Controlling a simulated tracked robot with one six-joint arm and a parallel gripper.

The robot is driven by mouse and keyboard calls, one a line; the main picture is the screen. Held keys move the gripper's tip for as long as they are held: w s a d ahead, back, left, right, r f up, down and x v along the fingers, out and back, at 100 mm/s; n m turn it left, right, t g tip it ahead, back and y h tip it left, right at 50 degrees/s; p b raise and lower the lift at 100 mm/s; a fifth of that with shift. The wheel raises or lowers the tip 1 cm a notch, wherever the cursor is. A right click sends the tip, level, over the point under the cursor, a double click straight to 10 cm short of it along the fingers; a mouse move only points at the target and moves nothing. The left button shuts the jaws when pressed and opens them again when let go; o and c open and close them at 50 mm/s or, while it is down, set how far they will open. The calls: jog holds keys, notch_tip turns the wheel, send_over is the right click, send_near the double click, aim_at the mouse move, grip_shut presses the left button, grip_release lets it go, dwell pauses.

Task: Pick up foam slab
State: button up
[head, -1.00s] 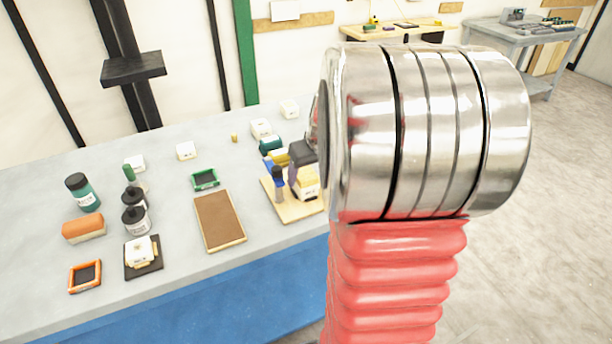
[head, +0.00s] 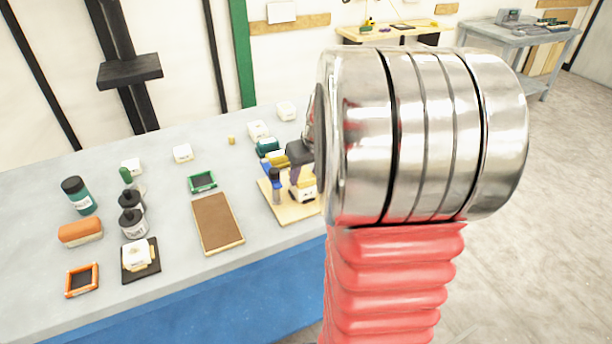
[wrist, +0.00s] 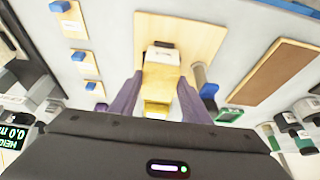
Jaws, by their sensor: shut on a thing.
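A pale yellow foam slab (wrist: 160,76) lies between my two purple fingers in the wrist view, with a whitish end and a dark mark at its far side. My gripper (wrist: 161,86) is shut on it. In the head view the slab (head: 304,192) shows as a cream and yellow block over the light wooden board (head: 287,211), beside my finger. I cannot tell whether it still touches the board. My arm hides part of the gripper and the board's right side.
A blue-capped bottle (head: 276,188) stands close left of the slab on the board. A brown framed panel (head: 217,222) and a green frame (head: 202,181) lie further left. Teal and white containers are behind.

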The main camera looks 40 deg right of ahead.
aim_at(307, 178)
notch_tip(307, 178, up, 10)
jog(key=shift+f, duration=0.25)
jog(key=shift+s, duration=0.15)
dwell(0.6)
